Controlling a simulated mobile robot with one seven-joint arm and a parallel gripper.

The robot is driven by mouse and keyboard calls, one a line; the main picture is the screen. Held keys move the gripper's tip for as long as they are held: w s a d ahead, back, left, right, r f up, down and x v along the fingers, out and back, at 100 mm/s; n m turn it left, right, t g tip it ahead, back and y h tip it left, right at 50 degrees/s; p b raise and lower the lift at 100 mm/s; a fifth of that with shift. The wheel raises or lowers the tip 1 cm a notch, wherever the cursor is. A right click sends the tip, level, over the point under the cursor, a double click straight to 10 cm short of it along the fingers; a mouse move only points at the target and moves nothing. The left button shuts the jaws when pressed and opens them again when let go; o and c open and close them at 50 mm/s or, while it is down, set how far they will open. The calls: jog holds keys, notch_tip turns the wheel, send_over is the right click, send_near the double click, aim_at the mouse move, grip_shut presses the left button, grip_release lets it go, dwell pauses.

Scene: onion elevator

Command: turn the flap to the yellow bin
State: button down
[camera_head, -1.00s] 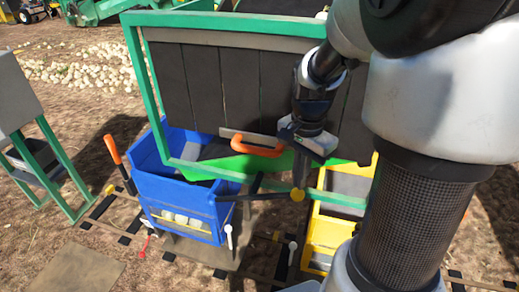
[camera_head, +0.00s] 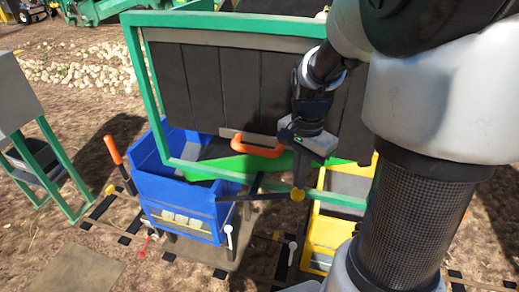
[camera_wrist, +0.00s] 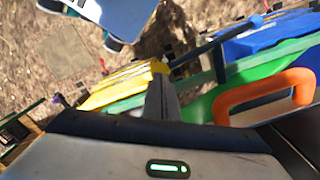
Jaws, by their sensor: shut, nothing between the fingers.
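The knob also shows in the wrist view (camera_wrist: 158,66), just beyond my fingertips. My gripper (camera_head: 301,178) is shut and empty, pointing down close above the knob; whether it touches cannot be told. A green sloped panel (camera_head: 225,167), likely the flap, lies behind the lower frame. The yellow bin (camera_head: 322,235) stands below right, partly hidden by my arm. The blue bin (camera_head: 185,190) stands left.
An orange handle (camera_head: 257,147) juts out just left of my gripper; it is close in the wrist view too (camera_wrist: 265,97). The green-framed dark belt (camera_head: 220,80) rises behind. A grey stand (camera_head: 30,140) is at far left. Open ground lies front left.

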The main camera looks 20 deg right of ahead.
notch_tip(320, 180, down, 11)
jog(key=b, duration=0.8)
dwell(1.1)
jog(key=s+a+r+p, duration=0.2)
jog(key=s+r+p, duration=0.1)
jog(key=s+r, duration=0.1)
jog(key=shift+a+r+p, duration=0.3)
jog(key=shift+a+r, duration=0.1)
jog(key=shift+r, duration=0.05)
